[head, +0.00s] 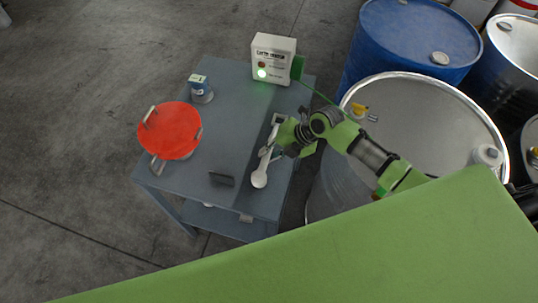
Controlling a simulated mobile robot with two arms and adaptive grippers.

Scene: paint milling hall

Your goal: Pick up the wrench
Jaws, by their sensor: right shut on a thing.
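The wrench (261,174) is a pale, light-grey tool on the right part of the grey-blue table (228,104). Its rounded end points toward the front and its other end reaches back past my gripper. My right gripper (270,152) is shut on the wrench around the middle of its handle. The fingers hide part of the handle. I cannot tell whether the wrench touches the tabletop. My left gripper is not in view.
A red-lidded pot (170,131) with metal handles stands on the table's left. A small blue-and-white can (200,88), a white box with a green light (272,58) and a dark block (222,179) are also there. A steel drum (430,112) and blue drum (408,38) stand right.

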